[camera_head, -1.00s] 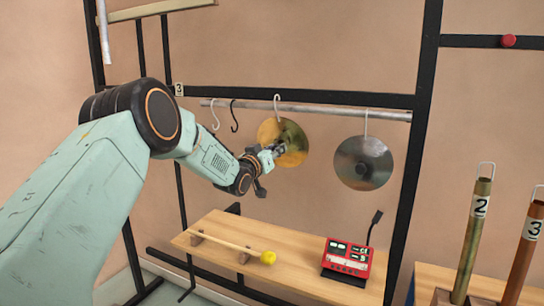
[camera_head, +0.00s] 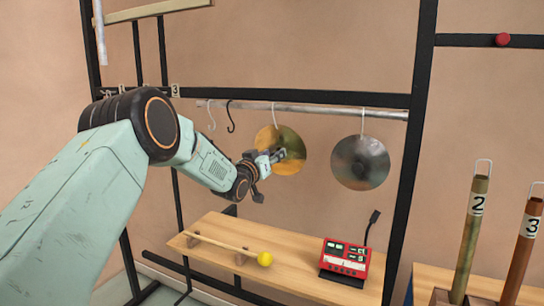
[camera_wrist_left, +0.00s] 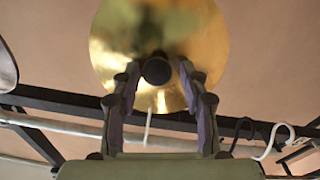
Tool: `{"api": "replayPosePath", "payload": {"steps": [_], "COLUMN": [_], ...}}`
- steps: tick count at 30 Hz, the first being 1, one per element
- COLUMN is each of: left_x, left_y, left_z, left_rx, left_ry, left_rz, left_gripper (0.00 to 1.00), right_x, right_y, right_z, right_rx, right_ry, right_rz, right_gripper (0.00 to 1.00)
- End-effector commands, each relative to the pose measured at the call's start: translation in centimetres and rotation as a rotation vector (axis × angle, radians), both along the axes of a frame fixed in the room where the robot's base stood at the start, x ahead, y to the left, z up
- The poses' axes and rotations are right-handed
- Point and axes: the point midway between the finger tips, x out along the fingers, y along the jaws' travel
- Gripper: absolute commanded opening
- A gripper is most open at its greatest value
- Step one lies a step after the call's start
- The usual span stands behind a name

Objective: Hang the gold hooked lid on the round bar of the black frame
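The gold lid (camera_head: 292,164) is upright, its white hook (camera_head: 274,116) reaching up to the round bar (camera_head: 330,110) of the black frame (camera_head: 300,94). The hook's top appears to lie over the bar. My left gripper (camera_head: 279,155) is in front of the lid's middle. In the left wrist view the gold lid (camera_wrist_left: 205,35) fills the top centre, and its dark knob (camera_wrist_left: 157,70) sits between my two fingers (camera_wrist_left: 158,68). A gap shows on each side of the knob, so the fingers look open around it. My right gripper is not in view.
A grey lid (camera_head: 360,163) hangs on the bar to the right. A white hook (camera_head: 211,117) and a black hook (camera_head: 231,116) hang to the left. Below is a wooden bench (camera_head: 225,228) with a yellow-tipped mallet (camera_head: 264,259) and a red device (camera_head: 345,258).

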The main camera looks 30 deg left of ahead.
Motion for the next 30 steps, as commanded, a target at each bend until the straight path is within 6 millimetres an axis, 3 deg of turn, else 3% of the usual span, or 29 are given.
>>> {"api": "replayPosePath", "payload": {"steps": [14,30], "left_x": [-0.5,-7.6], "left_y": [0.0,-0.4], "left_z": [-0.2,-0.5], "left_rx": [-0.002,-0.005], "left_ry": [0.005,0.001], "left_rz": [0.001,-0.001], "left_gripper": [0.52,0.52], "right_x": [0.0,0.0], "right_y": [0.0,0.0], "right_z": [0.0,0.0], "right_rx": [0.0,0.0], "right_ry": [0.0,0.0], "right_rz": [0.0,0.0], "right_gripper": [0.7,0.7]}}
